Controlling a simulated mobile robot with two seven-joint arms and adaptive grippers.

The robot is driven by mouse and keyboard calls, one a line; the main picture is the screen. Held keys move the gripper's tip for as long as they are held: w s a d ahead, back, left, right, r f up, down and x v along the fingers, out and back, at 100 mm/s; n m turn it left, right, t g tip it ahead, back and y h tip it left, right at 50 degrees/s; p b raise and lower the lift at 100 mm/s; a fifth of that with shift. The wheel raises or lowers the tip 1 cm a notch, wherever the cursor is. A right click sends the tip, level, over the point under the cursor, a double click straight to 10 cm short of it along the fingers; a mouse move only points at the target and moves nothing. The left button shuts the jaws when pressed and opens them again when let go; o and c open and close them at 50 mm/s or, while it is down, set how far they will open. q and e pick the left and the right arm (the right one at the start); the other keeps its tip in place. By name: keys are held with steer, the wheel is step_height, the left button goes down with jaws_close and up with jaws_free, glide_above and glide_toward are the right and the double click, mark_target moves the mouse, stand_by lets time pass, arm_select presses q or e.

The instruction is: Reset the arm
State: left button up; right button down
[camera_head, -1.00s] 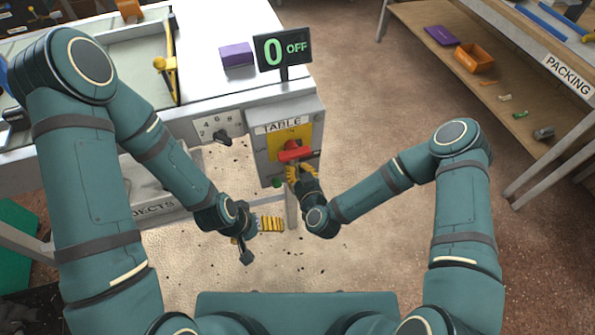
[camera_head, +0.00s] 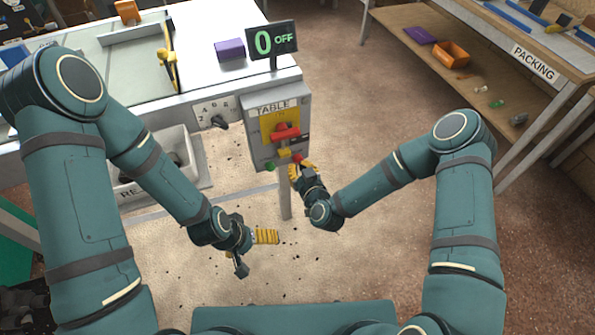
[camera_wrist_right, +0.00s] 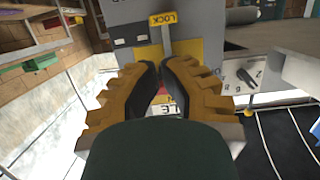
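My right gripper (camera_head: 303,167) is just below and right of the TABLE control box (camera_head: 250,145). It is empty, with a narrow gap between its yellow, dark-padded fingers in the right wrist view (camera_wrist_right: 160,72). The box carries a red handle (camera_head: 286,132) on a yellow plate, with a yellow tab below, which reads LOCK in the right wrist view (camera_wrist_right: 163,19). The fingers look apart from the handle. My left gripper (camera_head: 267,237) hangs low over the speckled floor, left of the right one. Its fingers are seen from the side, and their opening is hidden.
A display (camera_head: 272,41) reads 0 OFF above the box. A dial (camera_head: 218,121) is left of it. A purple block (camera_head: 230,50) lies on the worktable (camera_head: 200,78). A grey bin (camera_head: 150,190) is below its edge. The PACKING shelf (camera_head: 420,60) is at right; floor between is clear.

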arm_select(q)
steer(key=shift+s, duration=0.3)
arm_select(e)
steer(key=shift+s+d, duration=0.1)
steer(key=shift+s, duration=0.1)
steer(key=s+d+f+m+g, duration=0.1)
steer(key=s+d+m+g, duration=0.1)
steer(key=s+g, duration=0.4)
steer(key=s+d+f+m+g+h, duration=0.1)
steer(key=s+d+g, duration=0.4)
steer(key=s, duration=1)
steer(key=shift+s+f+m+g, duration=0.4)
steer(key=shift+m+g, duration=0.5)
steer(key=shift+m, duration=0.3)
